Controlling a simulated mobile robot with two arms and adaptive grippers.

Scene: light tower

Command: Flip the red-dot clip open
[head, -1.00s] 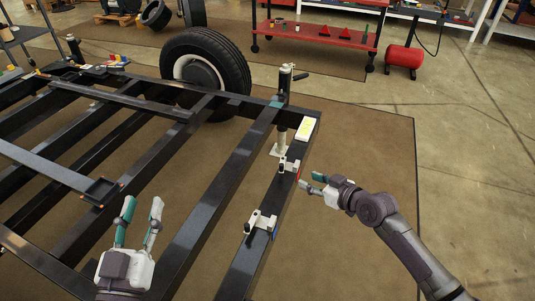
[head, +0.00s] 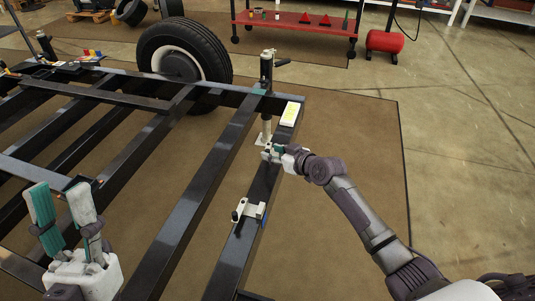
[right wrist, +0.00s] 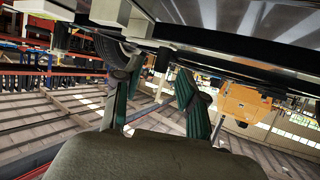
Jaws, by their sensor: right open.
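Two white clips with black levers sit along the outer black beam of a frame. The far clip is largely covered by my right gripper (head: 270,152); its red dot is hidden. My right gripper is open at that clip; I cannot tell whether it touches. My left gripper (head: 60,188) is open and empty at lower left.
A jack post (head: 266,95) stands by the far beam corner, close beyond my right gripper. A white-and-yellow block (head: 290,113) lies on the beam end. A wheel (head: 184,62) is at the back. The floor right of the frame is clear.

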